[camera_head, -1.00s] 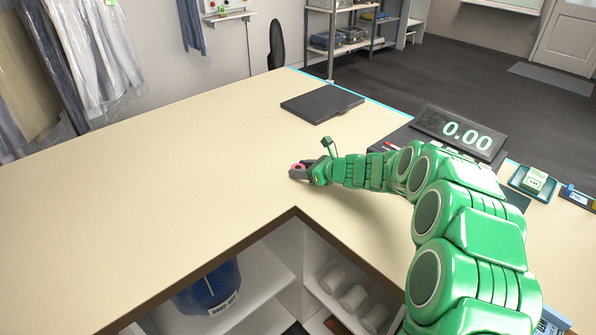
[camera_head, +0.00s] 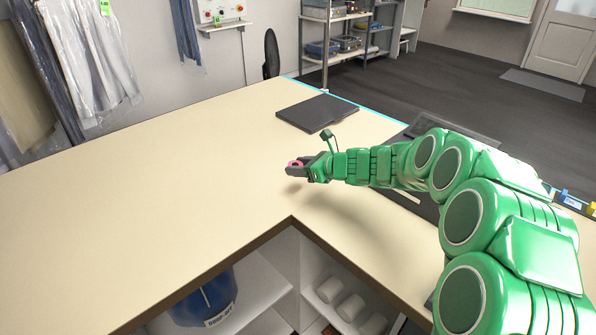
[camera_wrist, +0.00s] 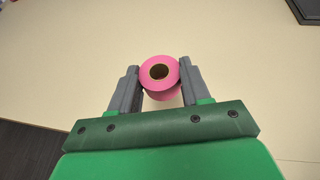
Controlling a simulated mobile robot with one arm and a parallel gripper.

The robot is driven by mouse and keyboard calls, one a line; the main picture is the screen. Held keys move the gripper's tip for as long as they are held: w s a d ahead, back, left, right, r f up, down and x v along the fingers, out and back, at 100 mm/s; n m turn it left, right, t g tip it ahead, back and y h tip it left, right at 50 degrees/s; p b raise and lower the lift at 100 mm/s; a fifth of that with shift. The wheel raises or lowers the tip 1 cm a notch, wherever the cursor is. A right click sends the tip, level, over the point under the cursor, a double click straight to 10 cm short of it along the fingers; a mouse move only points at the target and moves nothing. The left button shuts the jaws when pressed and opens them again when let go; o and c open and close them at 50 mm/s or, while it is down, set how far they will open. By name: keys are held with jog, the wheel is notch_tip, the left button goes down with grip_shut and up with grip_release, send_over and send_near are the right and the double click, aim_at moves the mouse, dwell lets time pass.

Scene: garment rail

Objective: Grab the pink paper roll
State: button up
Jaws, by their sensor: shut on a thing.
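The pink paper roll (camera_wrist: 160,91) sits between the two grey fingers of my gripper (camera_wrist: 160,80) in the wrist view, its round end with a dark core facing the camera. My gripper is shut on it, one finger on each side. A shadow lies on the counter (camera_head: 180,190) below the gripper, and the gripper looks raised a little above the surface. Part of the roll is hidden by the fingers.
A black flat pad (camera_head: 317,111) lies on the counter behind my gripper. Bagged garments (camera_head: 85,55) hang at the left. A blue bin (camera_head: 205,300) and white rolls (camera_head: 350,306) are on shelves under the counter. The counter's left part is clear.

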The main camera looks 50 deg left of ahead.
jog(key=s+d+r, duration=0.6)
jog(key=d, duration=0.3)
